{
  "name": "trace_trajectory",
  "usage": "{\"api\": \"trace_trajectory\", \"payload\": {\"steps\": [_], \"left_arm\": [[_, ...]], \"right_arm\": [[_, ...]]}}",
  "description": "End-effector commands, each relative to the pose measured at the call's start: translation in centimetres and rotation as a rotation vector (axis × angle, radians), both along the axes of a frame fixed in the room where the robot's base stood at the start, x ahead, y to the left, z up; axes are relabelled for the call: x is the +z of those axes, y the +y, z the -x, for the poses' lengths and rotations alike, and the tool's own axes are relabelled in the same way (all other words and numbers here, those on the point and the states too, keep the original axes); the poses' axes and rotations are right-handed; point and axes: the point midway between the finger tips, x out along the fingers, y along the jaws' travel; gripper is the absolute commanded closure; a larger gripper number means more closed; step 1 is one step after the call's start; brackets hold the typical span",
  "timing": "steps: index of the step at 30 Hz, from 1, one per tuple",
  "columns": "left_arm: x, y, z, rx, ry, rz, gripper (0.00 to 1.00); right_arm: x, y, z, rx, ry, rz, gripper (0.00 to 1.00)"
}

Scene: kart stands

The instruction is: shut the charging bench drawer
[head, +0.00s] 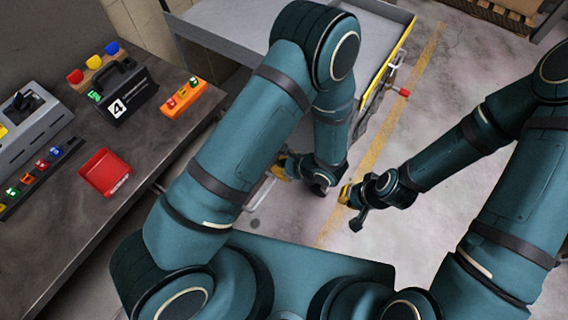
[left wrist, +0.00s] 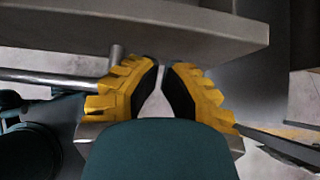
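The charging bench (head: 60,235) stands at the left of the head view, with a dark top. A pale metal bar handle (head: 262,192) shows low beyond its right edge, beside my left gripper (head: 280,168). In the left wrist view a grey panel (left wrist: 150,35) crosses the top, with a bar handle (left wrist: 50,80) under it at left. How far the drawer stands out is hidden by my arm. My right gripper (head: 348,198) hangs over the floor, its opening unclear.
On the bench are a red tray (head: 104,172), a black case (head: 122,95), an orange block (head: 184,98) and a grey device (head: 30,120). A grey cart (head: 235,20) with a yellow edge stands beyond my left arm.

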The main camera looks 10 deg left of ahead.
Motion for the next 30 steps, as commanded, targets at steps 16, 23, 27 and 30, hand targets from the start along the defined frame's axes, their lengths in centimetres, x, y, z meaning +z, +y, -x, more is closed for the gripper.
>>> {"api": "trace_trajectory", "payload": {"steps": [16, 23, 27, 30], "left_arm": [[-0.1, 0.8, -0.2, 0.001, 0.001, 0.0, 1.0], [-0.2, 4.4, -1.5, 0.005, 0.0, -0.001, 1.0], [-0.3, 7.8, -2.7, 0.008, -0.001, -0.001, 1.0], [-0.3, 10.4, -3.6, 0.007, -0.002, 0.0, 1.0]], "right_arm": [[-0.3, 0.0, 0.1, 0.0, 0.001, 0.0, 1.0], [-1.5, 0.0, 0.4, 0.006, 0.008, -0.002, 1.0], [-2.5, 0.1, 0.7, 0.012, 0.016, -0.004, 1.0], [-3.3, 0.1, 0.7, 0.013, 0.017, -0.004, 1.0]]}}
